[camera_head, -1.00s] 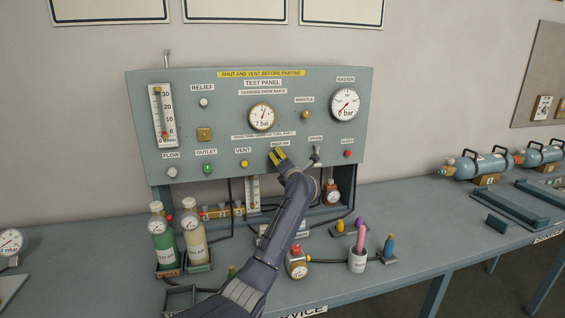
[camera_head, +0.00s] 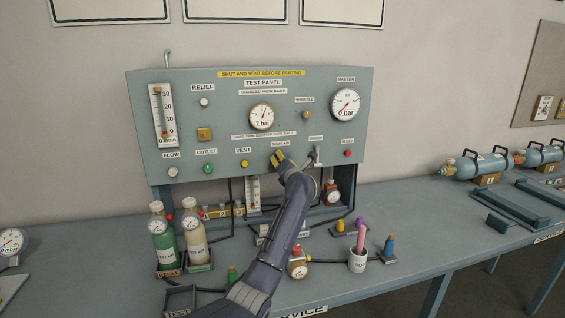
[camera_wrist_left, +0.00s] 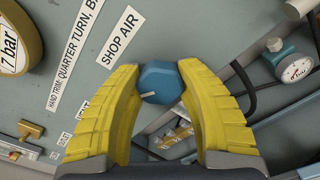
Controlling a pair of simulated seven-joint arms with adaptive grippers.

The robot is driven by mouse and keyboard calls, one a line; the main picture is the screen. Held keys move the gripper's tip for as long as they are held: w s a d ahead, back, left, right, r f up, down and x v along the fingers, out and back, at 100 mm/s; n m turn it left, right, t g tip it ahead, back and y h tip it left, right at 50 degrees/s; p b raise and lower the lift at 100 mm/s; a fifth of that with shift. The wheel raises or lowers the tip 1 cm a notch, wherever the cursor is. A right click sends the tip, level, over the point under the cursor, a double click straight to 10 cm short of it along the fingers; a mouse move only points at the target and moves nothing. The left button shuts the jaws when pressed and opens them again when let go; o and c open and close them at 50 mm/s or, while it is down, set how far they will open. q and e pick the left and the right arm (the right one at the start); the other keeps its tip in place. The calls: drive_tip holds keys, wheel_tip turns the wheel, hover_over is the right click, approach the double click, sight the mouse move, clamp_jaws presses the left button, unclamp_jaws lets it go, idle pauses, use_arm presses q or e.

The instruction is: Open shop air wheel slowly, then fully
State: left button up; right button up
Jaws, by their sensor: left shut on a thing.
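The shop air wheel (camera_wrist_left: 160,82) is a blue knob with a pale mark, beside the SHOP AIR label (camera_wrist_left: 118,36) in the left wrist view. My left gripper (camera_head: 278,158) is at the lower middle of the test panel (camera_head: 225,125). Its yellow fingers (camera_wrist_left: 163,88) are on either side of the blue wheel and shut on it. In the head view the gripper hides the wheel. The panel's middle gauge (camera_head: 262,117) is marked 7 bar, and the master gauge (camera_head: 345,104) is marked 0 bar. My right gripper is not in view.
A small lever (camera_head: 317,155) sits close right of my gripper, and the yellow vent knob (camera_head: 244,163) is to its left. Green and cream bottles (camera_head: 162,240) stand on the bench at left.

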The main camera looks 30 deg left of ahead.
use_arm(q)
drive_tip(key=shift+r, duration=0.15)
drive_tip(key=o, duration=1.3)
drive_tip(key=shift+d, duration=0.1)
drive_tip(key=v, duration=1.2)
idle(1.1)
